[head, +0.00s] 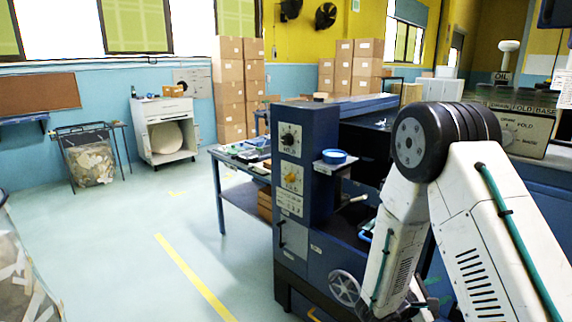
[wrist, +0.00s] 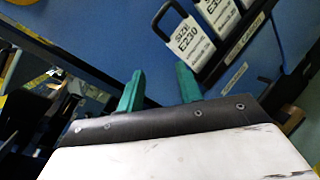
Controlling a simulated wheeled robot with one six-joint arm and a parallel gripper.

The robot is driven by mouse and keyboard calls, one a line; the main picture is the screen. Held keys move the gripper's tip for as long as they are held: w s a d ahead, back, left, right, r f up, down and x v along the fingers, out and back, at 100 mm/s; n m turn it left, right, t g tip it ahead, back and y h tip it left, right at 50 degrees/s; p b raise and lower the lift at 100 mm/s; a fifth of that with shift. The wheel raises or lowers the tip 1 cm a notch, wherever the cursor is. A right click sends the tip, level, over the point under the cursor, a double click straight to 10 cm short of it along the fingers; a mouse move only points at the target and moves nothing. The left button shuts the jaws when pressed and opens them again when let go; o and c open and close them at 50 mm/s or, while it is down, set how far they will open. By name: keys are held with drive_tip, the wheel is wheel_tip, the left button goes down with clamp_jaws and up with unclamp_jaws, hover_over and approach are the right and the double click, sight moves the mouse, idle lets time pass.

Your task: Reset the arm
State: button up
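My gripper (wrist: 160,68) shows in the wrist view as two teal fingers standing apart, with nothing between them. A dark strip with bolts and a pale housing lie behind the fingers. Beyond the fingertips is a blue panel (wrist: 120,30). White size tags (wrist: 188,42) with black loops, one reading E230, are at the upper right of that view. In the head view my white arm is bent up at the right with a black joint at its top. The gripper itself cannot be made out there.
A dark blue machine (head: 318,215) with dials and a handwheel stands just left of my arm. A blue roll (head: 334,156) sits on its small shelf. Stacked cartons (head: 230,90) and a white cabinet (head: 166,130) stand at the back. Floor at the left centre is clear.

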drive_tip(key=s+r+m+g+y, duration=0.4)
drive_tip(key=s+r+m+g, duration=0.6)
drive_tip(key=s, duration=0.6)
drive_tip(key=s+a+r+m+t+y, duration=0.5)
drive_tip(key=s+a+r+y, duration=0.6)
drive_tip(key=s+a+r, duration=0.2)
drive_tip(key=shift+r+m+y, duration=0.3)
drive_tip(key=shift+r+y, duration=0.1)
drive_tip(key=shift+r, duration=0.45)
